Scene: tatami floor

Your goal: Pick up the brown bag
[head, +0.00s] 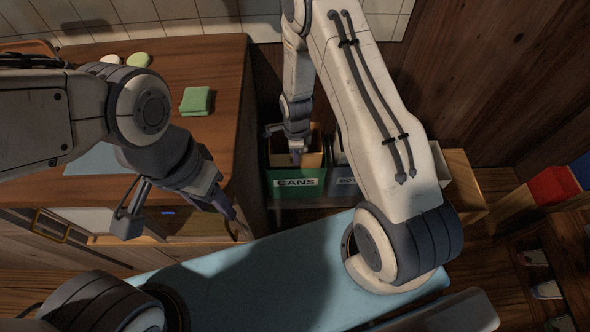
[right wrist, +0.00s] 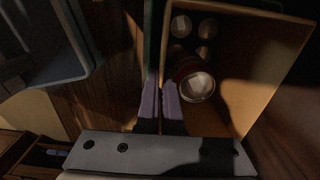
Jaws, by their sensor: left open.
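The brown bag (head: 313,159) stands open-topped inside the green bin labelled CANS (head: 270,184), beyond the blue surface in the head view. In the right wrist view the bag (right wrist: 240,70) holds several cans (right wrist: 198,85). My right gripper (head: 296,158) points down at the bag's rim. In the right wrist view its two purple fingers (right wrist: 160,108) are close together at the bag's near-left wall; whether they grip it is unclear. My left gripper (head: 178,215) is open and empty, in front of the wooden counter, apart from the bag.
A grey bin (head: 342,182) stands right of the green bin, partly behind my right arm. The wooden counter (head: 215,70) on the left carries a green sponge (head: 197,100). A wooden wall closes the back right. A red box (head: 553,186) stands at far right.

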